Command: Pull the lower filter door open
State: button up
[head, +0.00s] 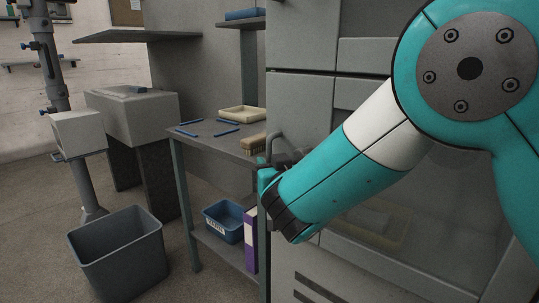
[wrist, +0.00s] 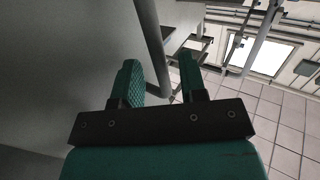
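The grey door panel (head: 298,105) is on the machine right of the table in the head view, and looks shut. I take it for the lower filter door. Its bar handle (head: 270,143) stands out at the left edge, just above my gripper (head: 268,178). In the wrist view, the handle (wrist: 152,40) passes between the two teal fingers of my gripper (wrist: 160,72). The fingers are apart, with a visible gap on the right side of the bar. Whether the left finger touches it is unclear. The door face (wrist: 65,55) fills the left. My arm hides much of the machine.
A table (head: 203,141) left of the door holds a brush (head: 252,144), a shallow tray (head: 242,113) and blue sticks. A blue bin (head: 224,220) and purple binder (head: 251,240) sit below. A grey waste bin (head: 120,255) stands on the floor, with open floor around it.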

jog(key=shift+x, duration=1.1)
grip_shut()
